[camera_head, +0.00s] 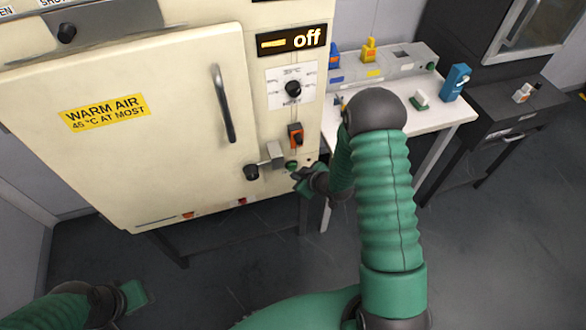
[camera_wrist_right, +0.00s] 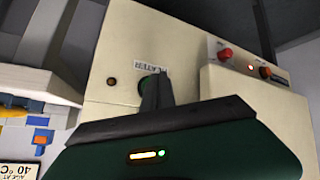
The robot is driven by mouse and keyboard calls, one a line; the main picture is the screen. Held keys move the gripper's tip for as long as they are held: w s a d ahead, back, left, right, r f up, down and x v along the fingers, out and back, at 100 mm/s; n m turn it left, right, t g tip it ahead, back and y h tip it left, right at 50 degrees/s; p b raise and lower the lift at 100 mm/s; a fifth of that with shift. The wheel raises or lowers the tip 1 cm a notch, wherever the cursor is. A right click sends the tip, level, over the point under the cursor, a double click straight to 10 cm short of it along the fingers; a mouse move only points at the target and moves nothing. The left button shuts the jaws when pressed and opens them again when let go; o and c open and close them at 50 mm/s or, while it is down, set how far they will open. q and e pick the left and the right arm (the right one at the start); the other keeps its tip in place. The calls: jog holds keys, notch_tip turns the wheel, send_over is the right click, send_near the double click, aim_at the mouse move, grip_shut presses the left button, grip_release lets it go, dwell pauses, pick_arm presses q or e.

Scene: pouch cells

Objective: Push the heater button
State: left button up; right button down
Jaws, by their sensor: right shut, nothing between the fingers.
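The heater button (camera_head: 291,165) is a small green round button low on the cream cabinet's right-hand panel. The fingers also show in the right wrist view (camera_wrist_right: 158,84). The cabinet's display (camera_head: 292,40) reads "off". My left gripper (camera_head: 135,296) is at the lower left, its fingers unclear.
The cabinet door (camera_head: 150,150) is shut, with a latch knob (camera_head: 251,172) just left of the button. A dial (camera_head: 293,88) and an orange switch (camera_head: 296,135) are above. A white table (camera_head: 440,112) with small coloured items stands to the right. The floor in front is clear.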

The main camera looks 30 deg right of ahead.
jog(key=s, duration=0.3)
jog(key=s+a, duration=0.1)
jog(key=s, duration=0.1)
jog(key=shift+s+a, duration=0.2)
jog(key=shift+s, duration=0.2)
pick_arm(q)
jog(key=shift+c, duration=0.2)
dwell(1.9)
